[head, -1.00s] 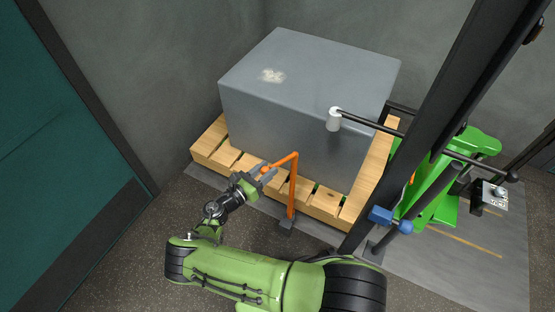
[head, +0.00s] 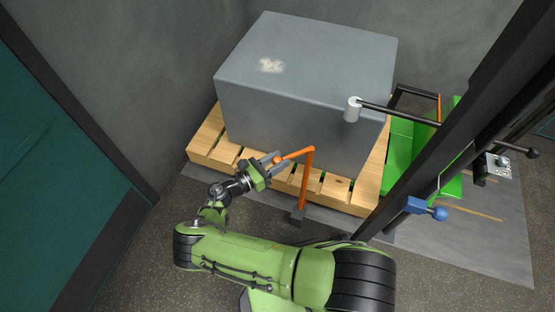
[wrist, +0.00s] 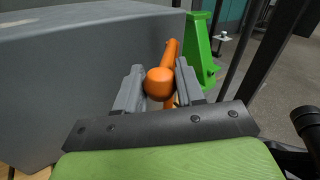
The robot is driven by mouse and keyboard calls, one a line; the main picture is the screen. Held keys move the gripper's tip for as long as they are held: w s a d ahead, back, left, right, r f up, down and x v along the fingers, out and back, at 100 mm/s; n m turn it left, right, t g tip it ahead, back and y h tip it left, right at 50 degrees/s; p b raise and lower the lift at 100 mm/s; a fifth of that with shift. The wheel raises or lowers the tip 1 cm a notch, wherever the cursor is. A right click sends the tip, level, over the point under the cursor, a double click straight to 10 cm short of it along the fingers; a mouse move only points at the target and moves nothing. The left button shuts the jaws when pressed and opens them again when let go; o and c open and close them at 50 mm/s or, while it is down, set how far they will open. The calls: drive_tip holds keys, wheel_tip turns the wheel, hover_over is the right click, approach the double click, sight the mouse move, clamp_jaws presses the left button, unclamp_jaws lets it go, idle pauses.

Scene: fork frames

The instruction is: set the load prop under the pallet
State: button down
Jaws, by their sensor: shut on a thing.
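The load prop (head: 305,178) is an orange post with a bent top arm and a dark foot. My gripper (head: 278,160) is shut on the end of its top arm. In the wrist view the orange bar (wrist: 160,82) with its rounded end sits between the two grey fingers (wrist: 158,88). The prop stands nearly upright, its foot (head: 298,215) just in front of the wooden pallet (head: 228,157). I cannot tell whether the foot touches the floor. The pallet carries a large grey block (head: 300,95) with a pale worn patch on top.
A dark mast (head: 440,125) with a blue-knobbed lever (head: 425,208) stands right of the pallet. Green machinery (head: 405,150) is behind it. A black bar with a white end (head: 353,108) reaches over the block. A teal door (head: 50,150) is at the left. Floor at front left is free.

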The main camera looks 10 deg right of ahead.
drive_tip(key=shift+w+a+r, duration=0.1)
drive_tip(key=shift+w+r, duration=0.15)
drive_tip(key=shift+r, duration=0.05)
drive_tip(key=c, duration=1.1)
unclamp_jaws()
drive_tip(key=o, duration=0.4)
drive_tip(key=shift+f, duration=0.15)
drive_tip(key=shift+c, duration=0.2)
drive_tip(key=shift+s, duration=0.1)
drive_tip(key=v, duration=1.5)
drive_tip(key=shift+a, duration=0.35)
drive_tip(key=shift+s, duration=0.15)
